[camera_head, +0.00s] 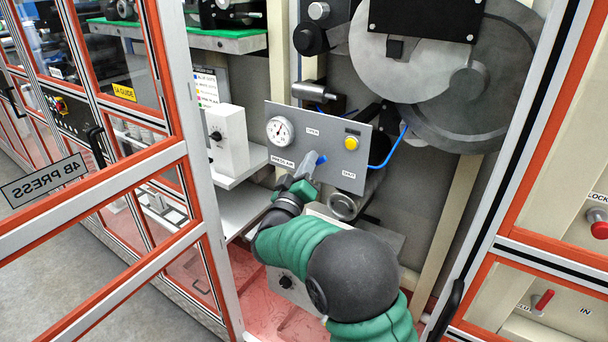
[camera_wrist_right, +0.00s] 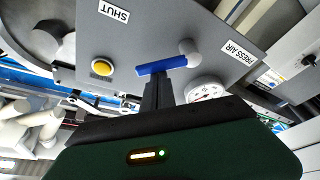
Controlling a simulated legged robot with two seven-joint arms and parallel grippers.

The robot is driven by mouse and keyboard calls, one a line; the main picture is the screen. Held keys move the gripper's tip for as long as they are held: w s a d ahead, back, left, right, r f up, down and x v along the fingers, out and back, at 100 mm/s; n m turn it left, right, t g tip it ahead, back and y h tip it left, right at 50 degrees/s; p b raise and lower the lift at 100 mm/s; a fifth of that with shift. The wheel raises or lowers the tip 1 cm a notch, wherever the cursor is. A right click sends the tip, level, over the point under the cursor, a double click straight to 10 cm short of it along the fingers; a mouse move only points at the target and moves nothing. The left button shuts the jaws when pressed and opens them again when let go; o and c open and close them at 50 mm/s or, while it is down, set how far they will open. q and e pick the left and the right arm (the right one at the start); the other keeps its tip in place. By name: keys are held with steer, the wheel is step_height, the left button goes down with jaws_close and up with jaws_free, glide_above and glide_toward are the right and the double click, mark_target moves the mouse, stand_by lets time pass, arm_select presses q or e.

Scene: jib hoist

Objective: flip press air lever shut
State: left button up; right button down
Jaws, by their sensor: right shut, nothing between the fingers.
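The grey press air panel (camera_head: 280,116) carries the labels OPEN and SHUT. Its blue lever (camera_head: 321,160) shows only as a small piece beside my right gripper (camera_head: 309,168). In the right wrist view the lever (camera_wrist_right: 162,66) runs from a grey rounded hub (camera_wrist_right: 189,49) sideways toward the yellow button's side, below the SHUT label (camera_wrist_right: 113,11). My right gripper (camera_wrist_right: 156,84) is shut and empty, its fingertips right at the lever's edge. I cannot tell whether they touch it. My left gripper is out of view.
A gauge (camera_head: 280,131) and a yellow button (camera_head: 351,143) sit on the panel. Large grey discs (camera_head: 409,52) are above right. An orange-framed glazed door marked 4B PRESS (camera_head: 44,181) stands left; another orange-edged frame (camera_head: 543,112) borders the opening at right.

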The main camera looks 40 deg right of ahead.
steer(key=f+m+g+h+b, duration=0.1)
steer(key=m+b, duration=0.2)
steer(key=s+f+m+g+h+b, duration=0.1)
steer(key=m+b, duration=0.3)
steer(key=s+f+m+g+h+b, duration=0.1)
steer(key=m+b, duration=0.2)
steer(key=m, duration=0.1)
steer(key=shift+d+f+g, duration=0.15)
steer(key=shift+d+g, duration=0.25)
